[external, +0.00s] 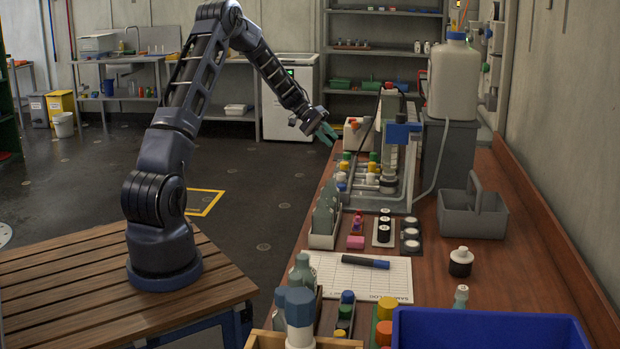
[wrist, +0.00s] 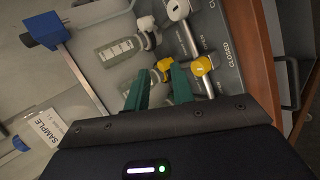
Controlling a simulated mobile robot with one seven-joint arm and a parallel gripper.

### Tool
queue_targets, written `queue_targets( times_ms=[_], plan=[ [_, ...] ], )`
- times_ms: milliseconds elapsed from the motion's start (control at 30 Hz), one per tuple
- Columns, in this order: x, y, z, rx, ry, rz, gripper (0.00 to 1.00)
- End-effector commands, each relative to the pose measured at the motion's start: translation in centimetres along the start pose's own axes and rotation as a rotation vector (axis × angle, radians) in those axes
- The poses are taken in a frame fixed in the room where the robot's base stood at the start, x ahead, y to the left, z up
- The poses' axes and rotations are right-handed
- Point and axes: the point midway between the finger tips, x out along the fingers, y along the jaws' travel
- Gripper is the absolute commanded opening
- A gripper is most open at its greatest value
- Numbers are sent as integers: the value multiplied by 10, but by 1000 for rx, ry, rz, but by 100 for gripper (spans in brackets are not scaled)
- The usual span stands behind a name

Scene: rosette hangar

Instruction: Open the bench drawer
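The wooden bench (external: 455,270) runs along the right side in the external view. Its drawer cannot be made out there. In the wrist view, a grey panel with a dark bar handle (wrist: 293,85) lies past a brown wooden edge (wrist: 262,62) at the right; I cannot tell whether this is the drawer. My gripper (external: 327,134) is raised beside the bench's left edge, near the valve rack. In the wrist view its two green fingers (wrist: 160,87) stand apart with nothing held. A yellow-handled valve (wrist: 165,68) shows just beyond the fingertips.
A grey caddy (external: 473,214), a blue bin (external: 490,330) and a log sheet (external: 335,272) lie nearer. Open floor (external: 255,200) lies left of the bench.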

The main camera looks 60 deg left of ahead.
Motion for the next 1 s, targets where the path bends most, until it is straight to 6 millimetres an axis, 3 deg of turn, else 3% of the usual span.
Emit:
queue_targets(
  times_ms=[33,400,800,1000],
  plan=[
    [2,-19,-10,-15,11,26,24],
    [5,-139,-64,-82,126,209,24],
    [8,-276,-94,-144,290,382,24],
    [9,-322,-98,-162,356,436,24]
  ],
)
